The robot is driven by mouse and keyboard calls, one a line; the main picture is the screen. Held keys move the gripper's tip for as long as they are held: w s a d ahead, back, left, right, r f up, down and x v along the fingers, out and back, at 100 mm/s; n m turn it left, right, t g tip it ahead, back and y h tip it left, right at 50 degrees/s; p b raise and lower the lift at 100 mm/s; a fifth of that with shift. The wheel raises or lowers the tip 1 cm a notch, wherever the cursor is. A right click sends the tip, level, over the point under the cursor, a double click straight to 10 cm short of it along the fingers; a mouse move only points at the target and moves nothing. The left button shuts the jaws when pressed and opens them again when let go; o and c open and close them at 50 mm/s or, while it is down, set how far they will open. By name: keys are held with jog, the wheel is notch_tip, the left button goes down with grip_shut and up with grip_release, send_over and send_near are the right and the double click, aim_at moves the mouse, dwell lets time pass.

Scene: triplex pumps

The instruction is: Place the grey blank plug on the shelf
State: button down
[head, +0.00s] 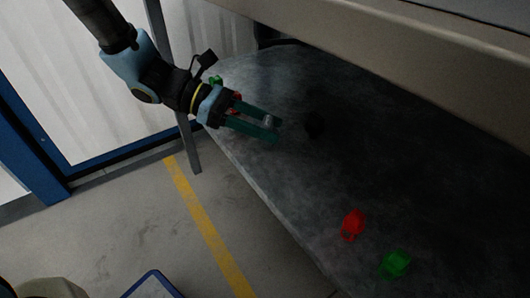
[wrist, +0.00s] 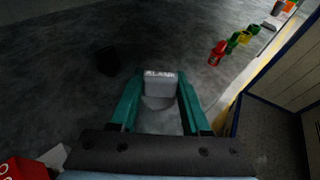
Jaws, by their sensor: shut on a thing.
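The grey blank plug (wrist: 160,84), with lettering on its top edge, sits between the teal fingers of my gripper (wrist: 160,88) in the wrist view. My gripper is shut on it. In the head view, the plug (head: 268,121) shows as a small grey piece between the fingertips of my gripper (head: 275,129). My gripper is over the left part of a worn grey metal surface (head: 330,175), which looks like the shelf. I cannot tell whether the plug touches that surface.
A black object (head: 315,124) lies right of my fingertips. A red piece (head: 352,223) and a green piece (head: 396,264) lie nearer the front. A beige beam (head: 400,45) overhangs the back. The surface between is clear.

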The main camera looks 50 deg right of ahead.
aim_at(265, 144)
jog(key=shift+f+b, duration=0.75)
jog(key=shift+f, duration=1.65)
jog(key=shift+c, duration=1.8)
grip_release()
jog(key=shift+w+r, duration=0.1)
jog(key=p+v, duration=0.3)
jog(key=v, duration=0.9)
jog(key=shift+a, duration=0.1)
jog(key=w+a+m+t+y, duration=0.2)
jog(key=w+a+t, duration=0.2)
jog(key=a, duration=0.8)
jog(key=w+a+r+m+t+y, duration=0.1)
jog(key=w+a+t, duration=0.4)
jog(key=a, duration=0.7)
jog(key=w+a+m+t+y, duration=0.3)
jog(key=w+a+t, duration=0.2)
jog(key=a, duration=0.7)
jog(key=w, duration=0.2)
jog(key=shift+w+a+r+m, duration=0.15)
jog(key=shift+w+r+m, duration=0.05)
jog(key=shift+w+m, duration=0.1)
